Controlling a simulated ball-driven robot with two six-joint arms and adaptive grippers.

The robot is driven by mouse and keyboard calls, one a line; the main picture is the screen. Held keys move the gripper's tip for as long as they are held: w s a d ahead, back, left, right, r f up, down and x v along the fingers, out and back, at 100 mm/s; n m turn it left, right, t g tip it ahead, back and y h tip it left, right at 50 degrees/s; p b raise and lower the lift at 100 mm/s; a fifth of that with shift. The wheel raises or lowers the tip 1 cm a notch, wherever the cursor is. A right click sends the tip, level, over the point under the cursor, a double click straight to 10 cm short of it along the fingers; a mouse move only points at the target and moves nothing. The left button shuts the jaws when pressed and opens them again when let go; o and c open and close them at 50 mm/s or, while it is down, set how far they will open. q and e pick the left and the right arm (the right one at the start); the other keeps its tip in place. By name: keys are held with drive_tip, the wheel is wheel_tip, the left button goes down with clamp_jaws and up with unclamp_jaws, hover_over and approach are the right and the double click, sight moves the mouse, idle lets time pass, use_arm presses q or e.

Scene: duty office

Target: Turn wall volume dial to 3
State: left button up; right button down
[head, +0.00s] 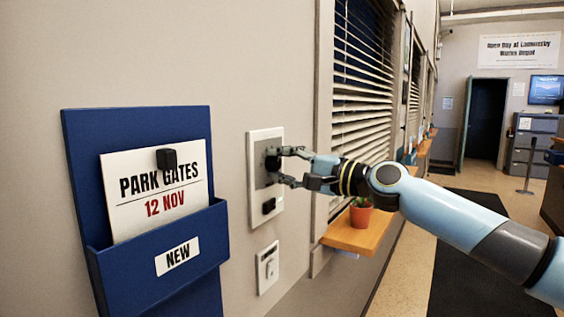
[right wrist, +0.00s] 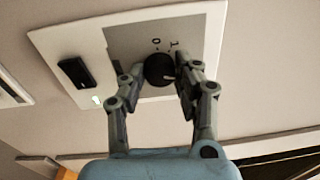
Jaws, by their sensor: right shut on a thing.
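The wall volume dial (head: 272,163) is a round black knob on a grey-faced panel with a white frame (head: 251,190), fixed to the wall. My right gripper (head: 279,165) comes in from the right and is shut on the dial. In the right wrist view the dial (right wrist: 157,68) sits between the two fingers of the gripper (right wrist: 160,77). Dark marks, seemingly a 0 and a 1, show on the grey face beside it. A pale pointer line shows on the knob, but its exact setting is hard to read. My left gripper is not in view.
A black switch (head: 269,206) is below the dial on the same panel. A smaller white wall plate (head: 267,268) is lower. A blue holder (head: 85,135) with a card hangs left. A wooden ledge (head: 345,238) with a potted plant (head: 361,213) lies under my right arm.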

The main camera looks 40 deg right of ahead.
idle(0.4)
drive_tip(key=c, duration=1)
unclamp_jaws()
drive_tip(key=shift+o, duration=0.2)
